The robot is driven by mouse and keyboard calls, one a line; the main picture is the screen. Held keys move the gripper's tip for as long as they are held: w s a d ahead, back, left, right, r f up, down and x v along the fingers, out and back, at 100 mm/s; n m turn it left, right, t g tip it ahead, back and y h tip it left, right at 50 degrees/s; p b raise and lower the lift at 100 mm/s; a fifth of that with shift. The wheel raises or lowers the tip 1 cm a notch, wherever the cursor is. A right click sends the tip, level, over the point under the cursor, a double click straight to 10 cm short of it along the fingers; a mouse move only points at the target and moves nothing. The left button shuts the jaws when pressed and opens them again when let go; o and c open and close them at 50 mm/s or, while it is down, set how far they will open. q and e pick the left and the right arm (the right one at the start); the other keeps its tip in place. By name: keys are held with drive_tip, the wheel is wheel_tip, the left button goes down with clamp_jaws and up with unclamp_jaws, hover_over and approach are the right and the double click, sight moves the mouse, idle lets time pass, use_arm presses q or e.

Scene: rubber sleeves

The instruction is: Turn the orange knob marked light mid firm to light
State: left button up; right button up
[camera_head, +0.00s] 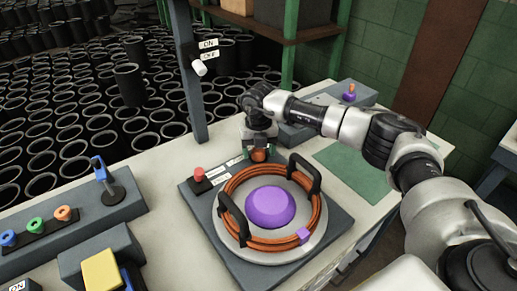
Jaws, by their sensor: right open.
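The orange knob (259,155) stands at the back edge of the dark base plate, behind the round hose fixture. My right gripper (258,146) points down right over the knob, with its fingers around or just above it; I cannot tell whether they touch it. It is open. The gripper hides most of the knob, so its pointing direction cannot be read. Small white labels (234,160) lie to the left of the knob, too small to read. My left gripper is not in view.
The fixture (222,222) holds orange coils, two black handles and a purple dome (269,207) close to the knob. A red button (198,173) is to its left. A grey post (187,70) carries an on/off switch (199,67). A green mat (355,168) lies right.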

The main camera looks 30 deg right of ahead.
drive_tip(key=shift+f, duration=0.15)
drive_tip(key=c, duration=0.9)
drive_tip(key=shift+n, duration=0.3)
drive_tip(key=n+b, duration=0.1)
drive_tip(key=n, duration=0.3)
drive_tip(key=shift+c, duration=0.2)
drive_tip(key=shift+n+b, duration=0.7)
drive_tip(key=shift+n, duration=2)
drive_tip(key=o, duration=0.9)
